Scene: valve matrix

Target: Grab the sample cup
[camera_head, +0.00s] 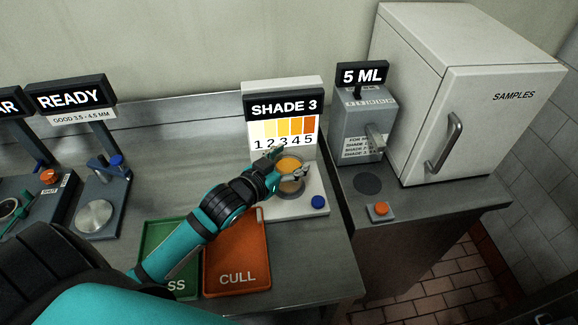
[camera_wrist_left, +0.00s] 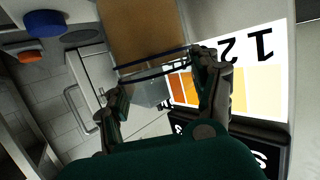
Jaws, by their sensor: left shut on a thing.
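The sample cup (camera_head: 289,165) has orange-yellow contents and is at the SHADE 3 reader (camera_head: 283,112), above or on the round grey pad of its base. My left gripper (camera_head: 287,162) is shut on the cup, one finger on each side. In the left wrist view the cup (camera_wrist_left: 140,35) shows tan contents and a clear part with a dark rim between the fingers (camera_wrist_left: 162,85). I cannot tell whether the cup's bottom touches the pad. My right gripper is not in view.
A blue button (camera_head: 318,202) is on the reader's base. The green tray (camera_head: 152,238) and orange CULL tray (camera_head: 262,243) lie in front. The 5 ML dispenser (camera_head: 365,125) and SAMPLES fridge (camera_head: 480,90) stand at right. The READY gauge (camera_head: 95,215) is at left.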

